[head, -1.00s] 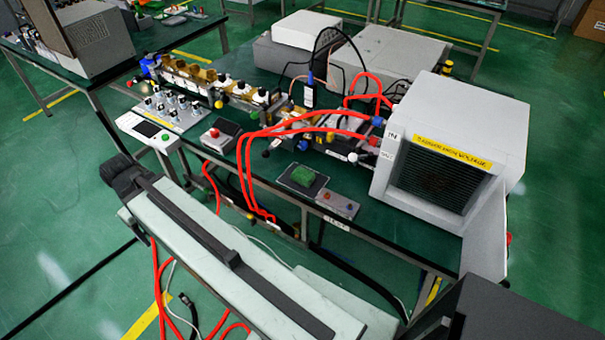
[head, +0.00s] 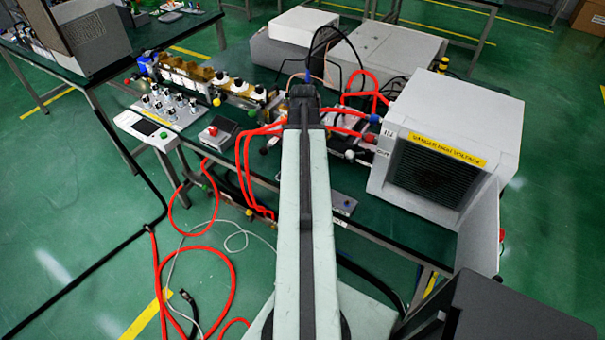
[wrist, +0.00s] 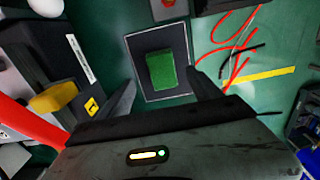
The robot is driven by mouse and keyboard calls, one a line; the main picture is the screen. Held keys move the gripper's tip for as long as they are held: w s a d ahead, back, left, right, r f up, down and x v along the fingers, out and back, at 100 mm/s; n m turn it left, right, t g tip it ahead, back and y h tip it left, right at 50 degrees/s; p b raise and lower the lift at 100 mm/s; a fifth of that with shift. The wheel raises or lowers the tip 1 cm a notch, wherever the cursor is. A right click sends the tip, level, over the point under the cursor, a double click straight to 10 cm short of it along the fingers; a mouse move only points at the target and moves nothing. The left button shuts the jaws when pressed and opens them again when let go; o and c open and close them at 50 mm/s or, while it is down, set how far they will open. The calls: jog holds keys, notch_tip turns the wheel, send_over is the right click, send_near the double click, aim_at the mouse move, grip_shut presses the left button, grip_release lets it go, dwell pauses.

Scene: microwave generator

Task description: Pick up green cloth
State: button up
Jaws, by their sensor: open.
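The green cloth (wrist: 161,70) is a small folded block lying on a dark square pad with a pale rim (wrist: 143,35) in the wrist view. My gripper (wrist: 160,82) is open, with one dark finger to each side of the cloth in the picture. The fingers appear apart from the cloth, and nothing is between them in their grip. How far above the cloth they are is hard to tell.
A white cabinet with a yellow warning label (head: 445,150) stands right of my arm on the green bench. Red hoses (head: 255,170) arch over the bench to the left.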

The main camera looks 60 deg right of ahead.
jog(key=f+b, duration=0.5)
jog(key=f, duration=0.1)
jog(key=shift+w+a+f+b, duration=0.15)
jog(key=shift+w+f+b, duration=0.2)
jog(key=shift+f+b, duration=0.05)
jog(key=shift+r, duration=0.15)
jog(key=c, duration=1.4)
